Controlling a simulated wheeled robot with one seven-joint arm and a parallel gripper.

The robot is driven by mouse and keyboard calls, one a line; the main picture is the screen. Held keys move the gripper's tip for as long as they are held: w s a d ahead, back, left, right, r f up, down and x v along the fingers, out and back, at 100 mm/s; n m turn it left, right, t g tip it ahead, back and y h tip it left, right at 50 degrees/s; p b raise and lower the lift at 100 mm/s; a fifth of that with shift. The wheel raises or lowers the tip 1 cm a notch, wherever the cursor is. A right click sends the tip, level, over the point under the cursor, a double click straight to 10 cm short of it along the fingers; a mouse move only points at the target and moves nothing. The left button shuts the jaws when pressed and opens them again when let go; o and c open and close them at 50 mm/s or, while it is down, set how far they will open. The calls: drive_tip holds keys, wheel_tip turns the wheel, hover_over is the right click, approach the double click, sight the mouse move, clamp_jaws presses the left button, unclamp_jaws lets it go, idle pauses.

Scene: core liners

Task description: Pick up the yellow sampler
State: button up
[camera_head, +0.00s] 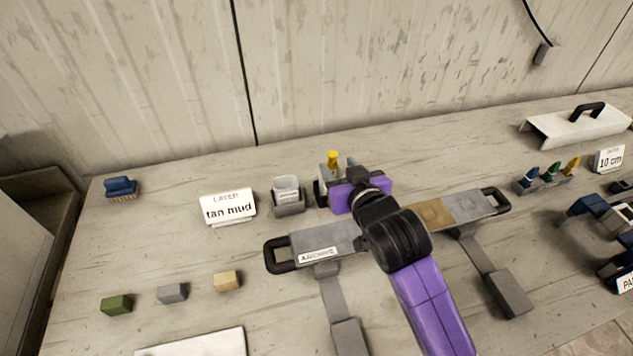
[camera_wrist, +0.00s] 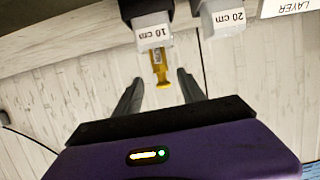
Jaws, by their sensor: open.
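The yellow sampler (camera_head: 333,159) stands upright in a pale holder (camera_head: 325,172) at the back of the table, with its yellow top showing above the rim. In the wrist view, which looks upside down, the yellow sampler (camera_wrist: 160,68) sticks out of the holder labelled "10 cm" (camera_wrist: 152,30). My gripper (camera_head: 336,178) is at this holder, partly hiding it. In the wrist view, my gripper (camera_wrist: 160,78) is open, with one finger on each side of the sampler's yellow end. Gaps show on both sides, so the fingers look apart from it. The sampler's lower part is hidden in the holder.
A grey holder (camera_head: 288,200), labelled "20 cm" in the wrist view (camera_wrist: 229,20), stands close by. A "tan mud" sign (camera_head: 228,207) is left of it. A long grey tray (camera_head: 340,240) lies under my arm. A rack with coloured pieces (camera_head: 550,176) stands right.

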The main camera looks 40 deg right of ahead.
sight(329, 161)
drive_tip(key=shift+s+d+f+g, duration=0.1)
drive_tip(key=shift+s+f+g, duration=0.1)
drive_tip(key=shift+f, duration=0.2)
drive_tip(key=shift+s+f+g, duration=0.1)
drive_tip(key=shift+f+g, duration=0.1)
drive_tip(key=shift+f, duration=0.2)
drive_tip(key=shift+x, duration=0.85)
drive_tip(key=x, duration=0.1)
drive_tip(key=p+x, duration=0.1)
drive_tip(key=x, duration=0.3)
drive_tip(key=shift+w+a+r, duration=0.3)
drive_tip(key=shift+a+r, duration=0.05)
drive_tip(key=shift+r, duration=0.05)
drive_tip(key=shift+w+d+f, duration=0.15)
drive_tip(key=shift+w+f, duration=0.1)
drive_tip(key=shift+w, duration=0.15)
clamp_jaws()
